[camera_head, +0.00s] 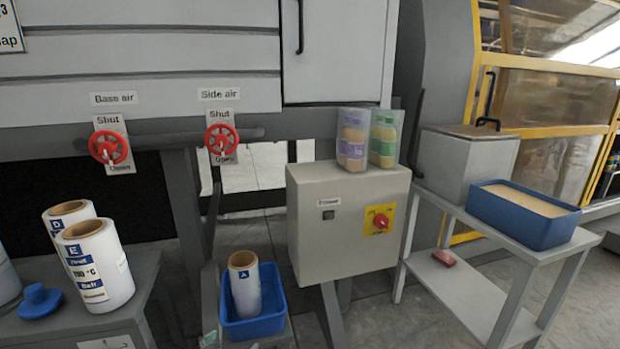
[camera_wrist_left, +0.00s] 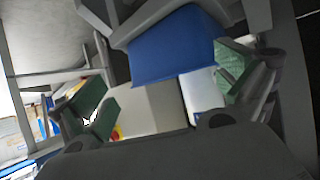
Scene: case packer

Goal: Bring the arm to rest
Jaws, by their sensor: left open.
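My left gripper (camera_wrist_left: 168,92) shows in the left wrist view with its two green-padded fingers spread wide apart. It is open, and I see nothing held between the pads. Beyond the fingers are a blue surface (camera_wrist_left: 175,45), a pale box-like surface (camera_wrist_left: 150,108) and a white piece (camera_wrist_left: 202,92); I cannot tell for sure which things these are. Neither arm shows in the head view. My right gripper is in neither view.
In the head view, white film rolls (camera_head: 95,268) stand on a grey table at left. Another roll (camera_head: 244,284) stands in a blue bin (camera_head: 256,325). A grey control box (camera_head: 320,240) with a red switch stands mid-right. A blue tray (camera_head: 510,222) sits on a bench at right.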

